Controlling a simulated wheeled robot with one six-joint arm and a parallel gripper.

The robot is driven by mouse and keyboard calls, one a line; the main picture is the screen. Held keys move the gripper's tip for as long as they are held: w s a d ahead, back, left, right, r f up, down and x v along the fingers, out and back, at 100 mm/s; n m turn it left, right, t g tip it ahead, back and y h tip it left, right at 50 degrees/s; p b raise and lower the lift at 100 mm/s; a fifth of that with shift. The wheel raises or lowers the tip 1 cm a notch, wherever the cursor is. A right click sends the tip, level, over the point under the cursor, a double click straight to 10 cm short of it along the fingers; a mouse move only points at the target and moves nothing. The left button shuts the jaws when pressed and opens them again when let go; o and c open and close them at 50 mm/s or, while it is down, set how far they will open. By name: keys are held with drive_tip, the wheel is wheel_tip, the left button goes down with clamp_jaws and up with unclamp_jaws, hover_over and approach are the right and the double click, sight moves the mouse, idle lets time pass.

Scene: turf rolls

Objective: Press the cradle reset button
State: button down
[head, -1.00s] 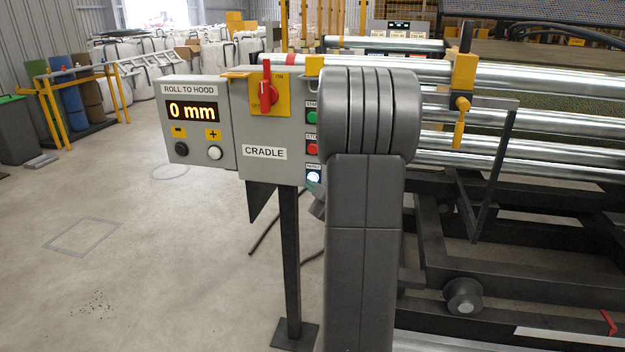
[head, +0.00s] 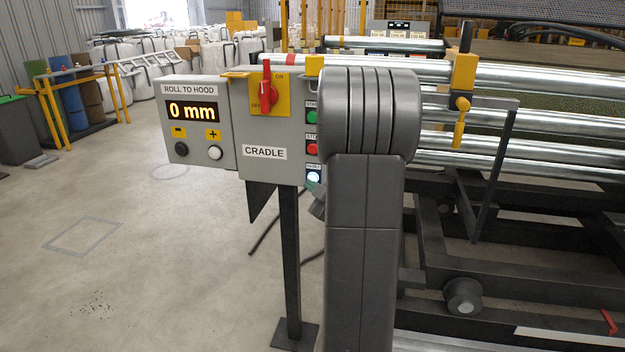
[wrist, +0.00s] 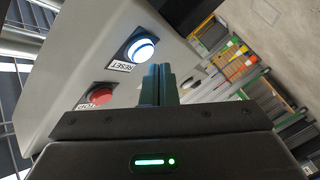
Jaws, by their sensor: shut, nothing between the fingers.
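The reset button (head: 313,177) is a lit white-blue button at the bottom of the button column on the grey cradle box (head: 262,172). In the wrist view the reset button (wrist: 143,50) glows in a dark square frame above its RESET label. My gripper (wrist: 161,72) is shut and empty. Its fingertips appear just below and to the right of the button in that view; whether they touch the panel I cannot tell. In the head view my arm hides most of the gripper.
The red stop button (wrist: 101,95) sits beside the reset button, with a green button (head: 312,117) higher up. A red rotary switch (head: 267,88) and a "0 mm" display (head: 192,111) are to the left. Metal rollers (head: 540,78) stand at right.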

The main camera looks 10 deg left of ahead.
drive_tip(key=shift+w, duration=0.1)
drive_tip(key=shift+w, duration=0.3)
drive_tip(key=shift+w, duration=0.45)
idle(0.7)
drive_tip(key=shift+s, duration=0.1)
drive_tip(key=shift+s+b, duration=0.6)
drive_tip(key=shift+s, duration=0.15)
drive_tip(key=s+b, duration=0.1)
drive_tip(key=s, duration=0.4)
drive_tip(key=shift+b, duration=0.4)
idle(0.5)
